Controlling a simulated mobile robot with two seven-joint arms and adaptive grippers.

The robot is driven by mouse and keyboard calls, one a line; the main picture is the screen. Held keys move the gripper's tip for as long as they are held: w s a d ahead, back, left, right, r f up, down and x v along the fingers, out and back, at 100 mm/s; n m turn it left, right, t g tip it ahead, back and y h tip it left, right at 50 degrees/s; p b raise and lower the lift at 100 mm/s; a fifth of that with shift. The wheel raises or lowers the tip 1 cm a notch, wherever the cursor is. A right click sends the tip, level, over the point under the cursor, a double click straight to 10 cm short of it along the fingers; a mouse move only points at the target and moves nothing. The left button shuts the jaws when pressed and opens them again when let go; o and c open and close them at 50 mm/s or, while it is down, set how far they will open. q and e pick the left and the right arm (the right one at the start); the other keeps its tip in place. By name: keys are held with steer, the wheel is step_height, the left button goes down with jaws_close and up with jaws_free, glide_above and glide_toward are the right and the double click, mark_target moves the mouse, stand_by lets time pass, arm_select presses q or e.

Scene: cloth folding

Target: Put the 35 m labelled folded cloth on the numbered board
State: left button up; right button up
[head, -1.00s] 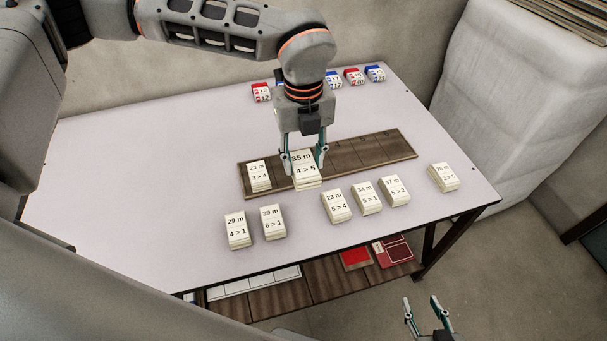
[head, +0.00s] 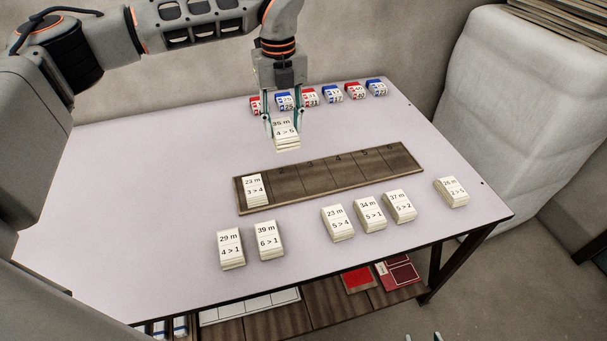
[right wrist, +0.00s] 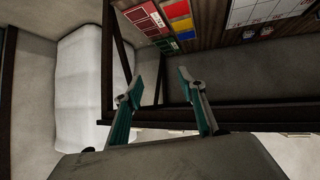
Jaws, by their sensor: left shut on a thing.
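My left gripper (head: 285,118) is shut on the 35 m cloth (head: 286,134), a cream folded stack marked "4 > 5". In the head view the cloth appears beyond the back edge of the numbered board (head: 345,171), apart from it. The board is a long dark wooden strip with slots. Its leftmost slot holds the 23 m "3 > 4" cloth (head: 254,190); the other slots look bare. My right gripper is open and empty in the right wrist view (right wrist: 155,87), beside the table's frame. Only its tips show at the bottom of the head view (head: 422,337).
Several labelled cloths lie in front of the board, including the 29 m (head: 231,249) and 39 m (head: 268,240) ones. Red and blue packs (head: 331,94) line the table's back. A lower shelf (head: 270,320) holds boards and cards. The table's left part is clear.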

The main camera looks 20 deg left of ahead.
arm_select(q)
step_height(320, 180, down, 13)
steer(key=shift+r+b, duration=0.1)
steer(key=shift+b, duration=0.45)
step_height(320, 180, down, 4)
steer(key=shift+f+b, duration=0.25)
steer(key=shift+b, duration=0.05)
steer(key=shift+r, duration=0.1)
steer(key=o, duration=1.1)
steer(key=shift+f, duration=0.2)
steer(key=shift+c, duration=0.2)
steer(key=shift+o, duration=0.2)
